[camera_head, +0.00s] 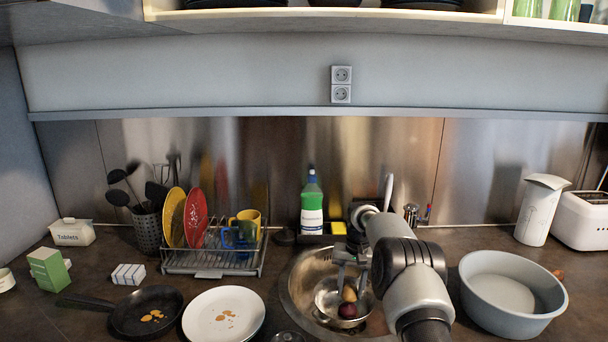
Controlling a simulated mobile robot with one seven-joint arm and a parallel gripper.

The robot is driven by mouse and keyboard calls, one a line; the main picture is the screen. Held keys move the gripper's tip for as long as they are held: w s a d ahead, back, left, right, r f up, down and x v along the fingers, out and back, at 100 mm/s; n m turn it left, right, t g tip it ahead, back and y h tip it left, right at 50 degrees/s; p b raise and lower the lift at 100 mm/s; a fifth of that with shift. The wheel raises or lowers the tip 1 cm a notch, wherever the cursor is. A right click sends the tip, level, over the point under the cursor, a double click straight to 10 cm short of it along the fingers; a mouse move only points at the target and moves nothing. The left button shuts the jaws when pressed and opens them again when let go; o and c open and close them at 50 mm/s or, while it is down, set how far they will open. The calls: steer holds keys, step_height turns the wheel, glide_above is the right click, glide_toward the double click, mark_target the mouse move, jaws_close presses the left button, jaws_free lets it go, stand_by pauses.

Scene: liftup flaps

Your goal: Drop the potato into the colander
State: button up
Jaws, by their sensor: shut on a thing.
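My gripper (350,286) points down over the sink, shut on a small yellow-brown potato (349,294). Directly below the potato in the picture is a dark red, onion-like item (347,310). Both show against a shiny metal bowl (327,298) standing in the round sink, which appears to be the colander. The potato looks over or inside this bowl; its exact height above the bowl cannot be told. My arm hides the right part of the bowl and sink.
A grey-blue basin (475,290) stands on the right. A dish rack (213,268), a white plate (205,318) and a dark pan (130,318) are on the left. A green soap bottle (312,208) and the tap (388,190) stand behind the sink.

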mark_target(354, 291)
steer(key=o, duration=1.2)
steer(key=r+p, duration=0.1)
steer(key=r, duration=1)
steer(key=d+r+p, duration=0.1)
steer(key=r, duration=0.5)
steer(key=shift+s+r+p, duration=0.1)
steer(key=shift+r+p, duration=0.15)
steer(key=shift+p, duration=0.1)
